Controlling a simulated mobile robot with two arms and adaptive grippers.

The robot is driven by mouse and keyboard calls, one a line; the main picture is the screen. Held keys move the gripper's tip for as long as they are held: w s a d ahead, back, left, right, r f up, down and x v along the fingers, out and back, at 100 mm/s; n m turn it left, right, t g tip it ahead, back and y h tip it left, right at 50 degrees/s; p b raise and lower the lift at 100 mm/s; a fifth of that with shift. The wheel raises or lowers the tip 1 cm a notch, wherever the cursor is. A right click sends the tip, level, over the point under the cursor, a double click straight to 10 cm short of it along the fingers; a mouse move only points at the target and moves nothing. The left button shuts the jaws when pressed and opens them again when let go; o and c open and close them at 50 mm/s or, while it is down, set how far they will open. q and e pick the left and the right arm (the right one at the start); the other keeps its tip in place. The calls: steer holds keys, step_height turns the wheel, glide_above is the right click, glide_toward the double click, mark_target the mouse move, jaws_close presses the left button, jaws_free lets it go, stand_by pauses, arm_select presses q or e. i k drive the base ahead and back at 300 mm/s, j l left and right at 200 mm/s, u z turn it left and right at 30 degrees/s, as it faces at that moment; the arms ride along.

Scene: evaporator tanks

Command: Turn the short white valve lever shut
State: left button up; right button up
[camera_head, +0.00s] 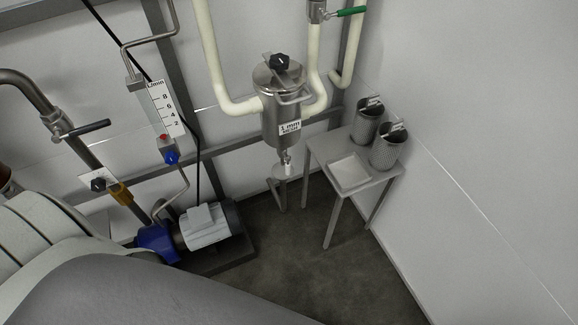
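A short white lever (290,170) sits on a small drain valve (286,157) under the steel filter vessel (283,115). It is small in the picture and seems to hang downward; I cannot tell whether the valve is open or shut. The vessel has a black knob (279,62) on its lid and a "1 mm" label. Neither of my grippers is in view. Nothing is seen touching the lever.
A small steel table (318,158) to the right bears a white tray (349,186) and two perforated baskets (367,124). A pump with a grey motor (206,226) stands left on the floor. Dark floor (290,255) is free in front. A green-handled valve (345,12) is above.

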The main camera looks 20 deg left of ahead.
mark_target(287, 158)
steer(key=i+l, duration=0.5)
steer(key=i+l+u, duration=0.1)
steer(key=u, duration=1.2)
